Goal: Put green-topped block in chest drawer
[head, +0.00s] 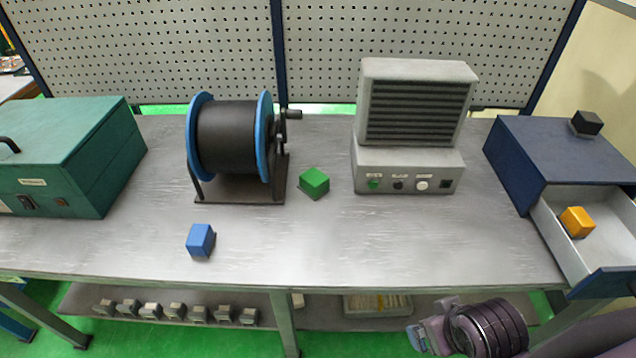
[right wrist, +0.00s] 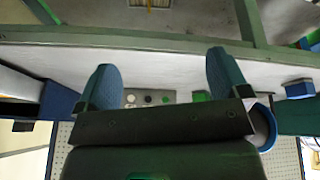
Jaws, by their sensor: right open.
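The green block (head: 314,183) sits on the grey workbench between the wire spool and the grey vented unit. It also shows small between my fingers in the right wrist view (right wrist: 201,96). The dark blue chest (head: 568,150) stands at the right end of the bench. Its drawer (head: 558,228) is pulled open toward the front and holds an orange-yellow block (head: 577,221). My right gripper (head: 414,336) is low in front of the bench edge, away from the green block. Its two fingers (right wrist: 161,84) are spread and empty. My left gripper is out of view.
A blue block (head: 200,240) lies near the front left. The black spool (head: 228,138) on its stand, the grey vented unit (head: 412,125) and a green case (head: 75,150) stand behind. A black block (head: 586,123) rests on the chest. The front middle bench is clear.

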